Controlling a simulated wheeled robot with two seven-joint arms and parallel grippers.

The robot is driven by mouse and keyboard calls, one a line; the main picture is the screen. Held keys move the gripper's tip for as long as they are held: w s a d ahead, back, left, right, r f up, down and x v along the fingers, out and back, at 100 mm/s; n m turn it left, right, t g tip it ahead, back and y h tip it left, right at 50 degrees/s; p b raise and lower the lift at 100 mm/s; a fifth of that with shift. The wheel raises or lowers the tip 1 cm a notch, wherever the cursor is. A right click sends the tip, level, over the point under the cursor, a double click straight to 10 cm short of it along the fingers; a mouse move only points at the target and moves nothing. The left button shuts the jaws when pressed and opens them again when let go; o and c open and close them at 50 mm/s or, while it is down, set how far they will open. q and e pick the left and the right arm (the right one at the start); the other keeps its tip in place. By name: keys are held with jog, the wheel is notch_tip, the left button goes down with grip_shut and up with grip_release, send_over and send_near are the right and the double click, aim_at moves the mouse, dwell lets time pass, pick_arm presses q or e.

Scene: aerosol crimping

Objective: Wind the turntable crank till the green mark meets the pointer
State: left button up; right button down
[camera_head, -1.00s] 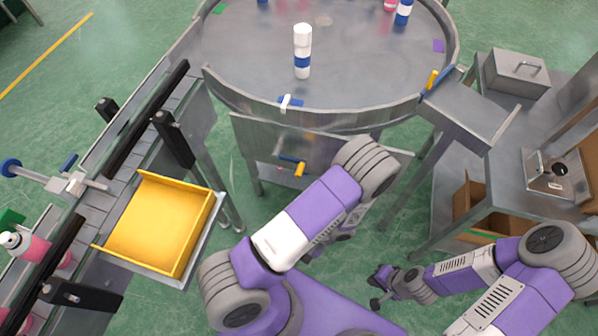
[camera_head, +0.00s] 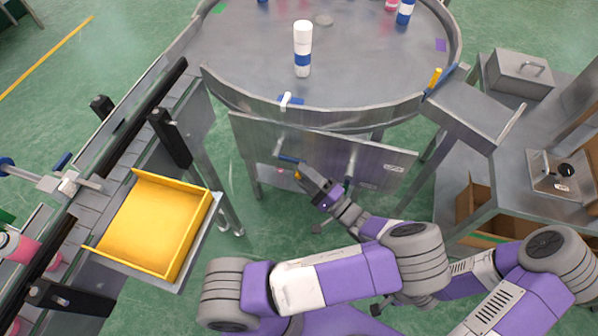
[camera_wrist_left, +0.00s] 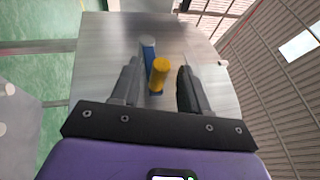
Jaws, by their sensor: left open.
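The round grey turntable (camera_head: 250,60) is at the top of the head view. A green mark (camera_head: 220,8) lies at its far left and a purple mark (camera_head: 440,45) at its right. A white pointer on a blue base (camera_head: 287,100) sits at the near rim. In the left wrist view the yellow handle (camera_wrist_left: 159,73) stands between the spread fingers (camera_wrist_left: 155,88). My right gripper is mostly hidden behind my left arm.
A white bottle with a blue band (camera_head: 302,50) stands on the turntable; other bottles are farther back. A yellow tray (camera_head: 150,230) and conveyor are at left. A metal bench (camera_head: 465,170) with a lidded box (camera_head: 518,75) is at right.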

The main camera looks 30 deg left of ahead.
pick_arm(q)
jog(key=shift+x, duration=1)
jog(key=shift+c, duration=0.4)
grip_shut()
